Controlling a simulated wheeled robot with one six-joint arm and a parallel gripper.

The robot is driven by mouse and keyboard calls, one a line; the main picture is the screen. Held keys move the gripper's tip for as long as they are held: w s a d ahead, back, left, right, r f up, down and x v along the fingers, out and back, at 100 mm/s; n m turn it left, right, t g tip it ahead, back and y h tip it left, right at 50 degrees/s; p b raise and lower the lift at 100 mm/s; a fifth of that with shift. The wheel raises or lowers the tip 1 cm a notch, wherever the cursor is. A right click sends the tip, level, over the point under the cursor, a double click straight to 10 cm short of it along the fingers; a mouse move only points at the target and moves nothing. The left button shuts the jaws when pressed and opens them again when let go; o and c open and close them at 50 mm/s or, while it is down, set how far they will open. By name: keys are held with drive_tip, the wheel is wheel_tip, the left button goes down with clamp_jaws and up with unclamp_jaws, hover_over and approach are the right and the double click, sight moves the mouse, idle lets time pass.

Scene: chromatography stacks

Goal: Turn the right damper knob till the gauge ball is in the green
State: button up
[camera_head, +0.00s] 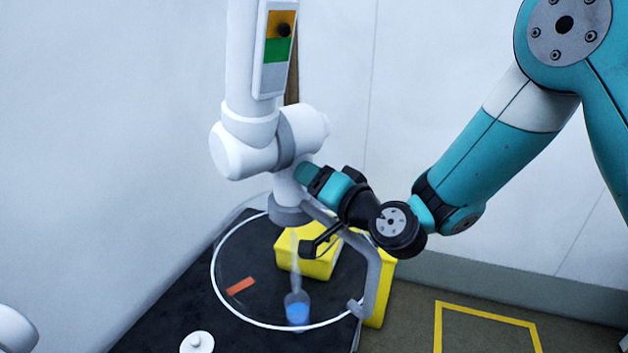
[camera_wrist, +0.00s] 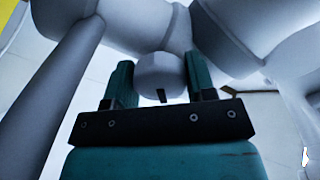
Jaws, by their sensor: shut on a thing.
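The gauge (camera_head: 272,75) is an upright strip on the white duct, with an orange band on top, a green band in the middle and a pale grey band below. Its dark ball (camera_head: 284,30) is in the orange band, above the green. My gripper (camera_head: 308,174) is at the duct's joint, and the knob is hidden there in the head view. In the wrist view the pale round knob (camera_wrist: 160,76), with a dark mark on its face, sits between the two teal fingers of my gripper (camera_wrist: 160,84), which is shut on it.
Below are a dark bench (camera_head: 195,300) with a white ring, yellow blocks (camera_head: 310,262), a beaker of blue liquid (camera_head: 297,310), an orange strip (camera_head: 240,286) and a white round piece (camera_head: 197,342). A grey curved bracket (camera_head: 373,285) hangs close under my wrist.

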drive_tip(key=o, duration=0.9)
